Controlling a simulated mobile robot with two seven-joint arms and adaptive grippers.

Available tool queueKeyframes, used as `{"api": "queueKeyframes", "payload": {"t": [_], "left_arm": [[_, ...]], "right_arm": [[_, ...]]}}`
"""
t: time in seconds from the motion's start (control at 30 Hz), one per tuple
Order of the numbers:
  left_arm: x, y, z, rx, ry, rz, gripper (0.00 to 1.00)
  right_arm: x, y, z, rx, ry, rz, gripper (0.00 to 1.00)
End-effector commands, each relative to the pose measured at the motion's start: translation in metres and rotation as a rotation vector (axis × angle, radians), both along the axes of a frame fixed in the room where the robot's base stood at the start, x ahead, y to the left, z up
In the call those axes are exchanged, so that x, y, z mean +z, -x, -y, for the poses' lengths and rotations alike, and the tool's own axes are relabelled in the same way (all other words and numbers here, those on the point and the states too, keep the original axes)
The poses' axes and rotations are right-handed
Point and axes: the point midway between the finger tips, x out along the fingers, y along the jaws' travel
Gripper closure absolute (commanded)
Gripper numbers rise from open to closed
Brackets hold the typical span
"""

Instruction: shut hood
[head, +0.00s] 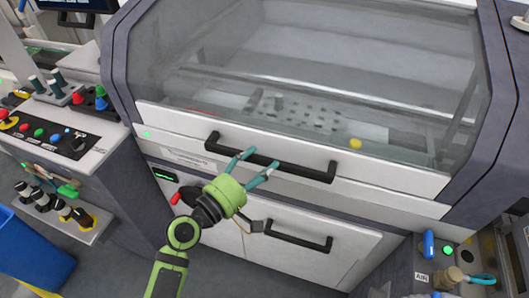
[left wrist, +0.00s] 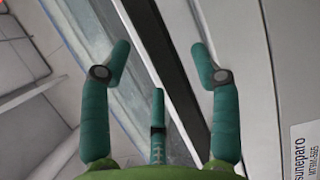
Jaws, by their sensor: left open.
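The hood (head: 330,55) is a large clear cover with a white front frame and a black bar handle (head: 310,171). Its front edge lies low, close above the machine's white front; whether it is fully down I cannot tell. My left gripper (head: 264,159) is open, with its teal fingers at the middle of the handle. In the left wrist view a long dark bar (left wrist: 165,50), which looks like the handle, runs between the open fingers. Whether the fingers touch it is unclear. My right gripper is not in view.
A lower door with a black handle (head: 298,236) is under the hood. A control panel with coloured knobs (head: 45,135) stands at the left, above a blue bin (head: 35,255). A side unit with a green button (head: 447,250) stands at the lower right.

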Motion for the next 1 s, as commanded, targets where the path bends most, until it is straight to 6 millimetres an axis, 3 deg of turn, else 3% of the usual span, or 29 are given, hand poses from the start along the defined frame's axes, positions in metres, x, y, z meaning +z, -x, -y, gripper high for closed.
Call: {"api": "queueKeyframes", "payload": {"t": [0.2, 0.5, 0.53, 0.67, 0.87, 1.0], "left_arm": [[0.001, -0.018, 0.015, 0.000, 0.000, 0.001, 0.38], [0.000, -0.020, 0.017, -0.001, -0.002, 0.001, 0.38], [0.000, -0.020, 0.017, -0.001, -0.002, 0.001, 0.46], [0.000, -0.019, 0.017, -0.001, -0.002, 0.002, 0.98], [0.001, -0.019, 0.017, -0.001, -0.004, 0.002, 1.00], [0.013, -0.017, 0.016, -0.001, -0.006, 0.004, 1.00]], "right_arm": [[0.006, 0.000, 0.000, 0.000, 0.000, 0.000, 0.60], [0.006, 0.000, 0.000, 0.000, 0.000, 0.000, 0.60], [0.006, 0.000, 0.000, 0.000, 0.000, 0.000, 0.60], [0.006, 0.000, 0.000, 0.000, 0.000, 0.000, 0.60], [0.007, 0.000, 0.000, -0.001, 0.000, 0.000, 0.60], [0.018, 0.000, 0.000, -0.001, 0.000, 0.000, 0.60]]}}
